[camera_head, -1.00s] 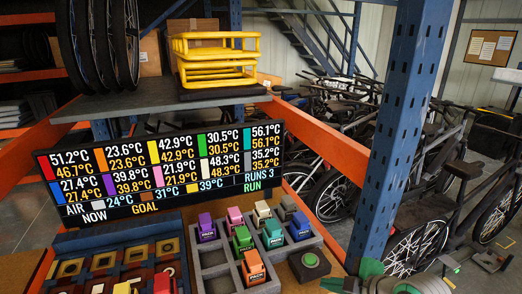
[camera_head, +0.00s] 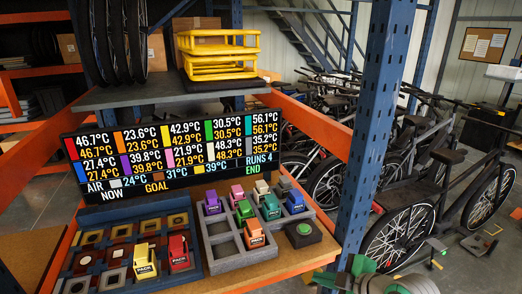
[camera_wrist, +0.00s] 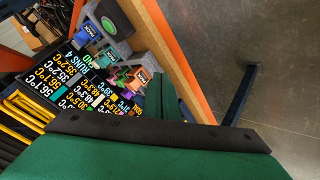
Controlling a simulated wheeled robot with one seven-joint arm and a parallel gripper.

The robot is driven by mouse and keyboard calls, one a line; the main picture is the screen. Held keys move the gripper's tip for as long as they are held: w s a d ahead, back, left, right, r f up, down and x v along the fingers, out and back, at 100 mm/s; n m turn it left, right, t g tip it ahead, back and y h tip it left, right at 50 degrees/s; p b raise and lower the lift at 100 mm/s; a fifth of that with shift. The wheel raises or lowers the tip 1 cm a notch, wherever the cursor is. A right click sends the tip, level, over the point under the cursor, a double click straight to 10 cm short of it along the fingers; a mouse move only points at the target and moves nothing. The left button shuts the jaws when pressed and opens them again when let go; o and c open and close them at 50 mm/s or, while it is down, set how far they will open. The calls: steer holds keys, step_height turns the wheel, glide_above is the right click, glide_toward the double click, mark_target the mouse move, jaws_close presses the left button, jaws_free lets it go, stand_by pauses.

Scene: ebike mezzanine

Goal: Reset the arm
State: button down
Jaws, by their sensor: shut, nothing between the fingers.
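My gripper (camera_wrist: 165,110) shows in the wrist view as green fingers with a dark plate, shut and empty. It is tilted beside the shelf's orange beam, with the display and packs beyond it. In the head view, green and grey parts of my arm (camera_head: 372,280) show at the bottom right, beside the blue post and right of the work shelf. The fingertips cannot be made out there. No pack touches the gripper in the wrist view.
The display (camera_head: 170,158) reads RUNS 4, END. A grey tray (camera_head: 226,246) holds several coloured packs; a blue tray (camera_head: 190,277) holds a yellow pack (camera_head: 146,261) and red pack (camera_head: 179,252). A button box (camera_head: 304,232) stands right. A blue post (camera_head: 372,130) and bicycles (camera_head: 465,195) flank the shelf.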

steer(key=w+a+m+t+y, duration=0.1)
steer(key=w+a+m+t, duration=0.3)
steer(key=a, duration=0.5)
steer(key=s+a+f+m+t+h, duration=0.2)
steer(key=a+f+m+t, duration=0.1)
steer(key=a+f+m, duration=0.45)
steer(key=s+a+f+m+h, duration=0.2)
steer(key=s+f+m+h, duration=0.2)
steer(key=s+f+m, duration=0.55)
steer(key=s+d+n, duration=0.1)
steer(key=s+n, duration=0.2)
steer(key=s, duration=1.1)
steer(key=s+d+r+n, duration=0.1)
steer(key=s+n, duration=0.2)
steer(key=s, duration=1.1)
steer(key=shift+s+d, duration=0.15)
steer(key=shift+d, duration=0.15)
